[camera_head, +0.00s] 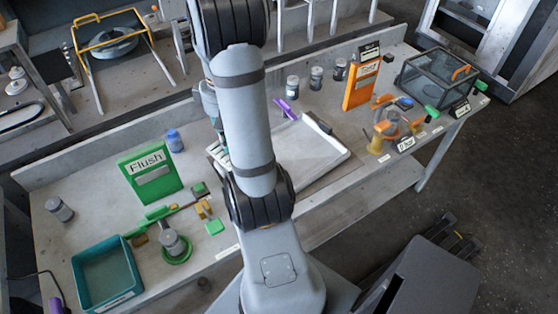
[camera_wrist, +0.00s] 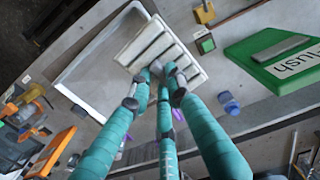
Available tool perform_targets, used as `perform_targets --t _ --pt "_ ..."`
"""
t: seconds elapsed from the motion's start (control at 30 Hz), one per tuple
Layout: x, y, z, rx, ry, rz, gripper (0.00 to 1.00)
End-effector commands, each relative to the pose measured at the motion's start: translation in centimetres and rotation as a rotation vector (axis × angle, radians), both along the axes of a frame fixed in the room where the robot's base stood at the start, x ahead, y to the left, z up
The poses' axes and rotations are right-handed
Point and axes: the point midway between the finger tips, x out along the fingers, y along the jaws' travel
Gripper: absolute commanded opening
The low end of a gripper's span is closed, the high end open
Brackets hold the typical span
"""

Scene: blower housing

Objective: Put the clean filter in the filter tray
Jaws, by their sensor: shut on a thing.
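A white slatted filter (camera_wrist: 150,38) with grey slots is at the fingertips of my gripper (camera_wrist: 157,72) in the wrist view. My gripper's teal fingers are shut on its edge. The filter overlaps one end of a shallow white tray (camera_wrist: 82,68); I cannot tell whether it touches the tray. In the head view the tray (camera_head: 328,166) lies mid-bench, partly behind my arm. Only a pale edge of the filter (camera_head: 217,154) shows left of my arm there, and the fingertips are mostly hidden.
A green Flush sign (camera_head: 151,172), a blue-capped jar (camera_head: 174,140) and a teal bin (camera_head: 107,272) stand at the left. An orange Test sign (camera_head: 361,85), an orange fixture (camera_head: 391,127) and a clear box (camera_head: 437,82) stand at the right. A purple item (camera_head: 285,108) lies behind the tray.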

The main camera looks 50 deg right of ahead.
Motion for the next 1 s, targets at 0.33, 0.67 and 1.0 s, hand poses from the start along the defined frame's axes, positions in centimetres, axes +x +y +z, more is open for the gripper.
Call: perform_targets --t 0.33,0.67,1.0 --pt "-10.0 -10.5 -5.3 0.007 -0.004 -0.095 0.00" --pt "-12.6 -12.9 -7.4 0.006 -0.007 -0.108 0.00" --pt "-6.0 -16.7 -11.7 0.005 -0.008 -0.110 0.00"
